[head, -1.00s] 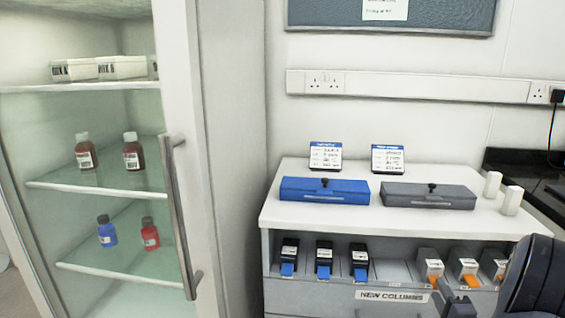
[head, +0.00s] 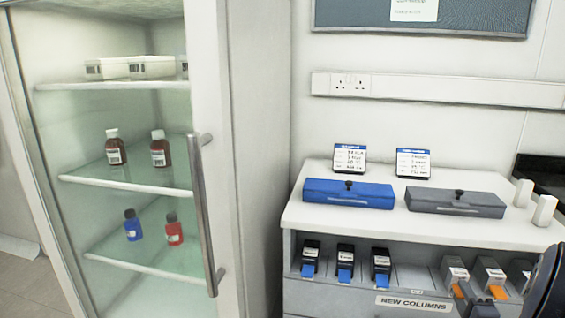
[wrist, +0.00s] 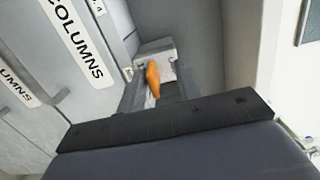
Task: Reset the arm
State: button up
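My gripper (head: 477,302) is at the lower right of the head view, in front of the orange-tabbed columns on the shelf under the white worktop. Its dark body fills the lower part of the wrist view. The fingers look apart, with nothing seen held between them. A column with an orange tab (wrist: 153,80) shows just beyond the fingers in the wrist view. In the head view, orange-tabbed columns (head: 490,272) stand in the right slots, partly hidden by my arm. Several blue-tabbed columns (head: 345,262) stand in the left slots.
A blue case (head: 348,194) and a grey case (head: 455,202) lie on the worktop (head: 320,225), with two label cards behind them. A glass-fronted cabinet with bottles (head: 115,150) and a long door handle (head: 203,215) stands at left. A "NEW COLUMNS" label (head: 413,303) marks the shelf edge.

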jog(key=shift+w+f+b, duration=0.35)
jog(key=shift+w+f, duration=0.15)
jog(key=shift+w, duration=0.15)
jog(key=s+a+p, duration=0.1)
jog(key=s+p, duration=0.1)
jog(key=s, duration=0.9)
jog(key=w, duration=0.3)
jog(key=w+b, duration=0.1)
jog(key=w, duration=0.3)
jog(key=w+d+b, duration=0.1)
jog(key=w, duration=0.2)
jog(key=shift+w, duration=0.25)
jog(key=shift+w+d+r+p, duration=0.1)
jog(key=shift+w+r+p, duration=0.25)
jog(key=shift+r+p, duration=0.3)
jog(key=s+a, duration=0.4)
jog(key=s, duration=1.4)
jog(key=shift+a+f, duration=0.15)
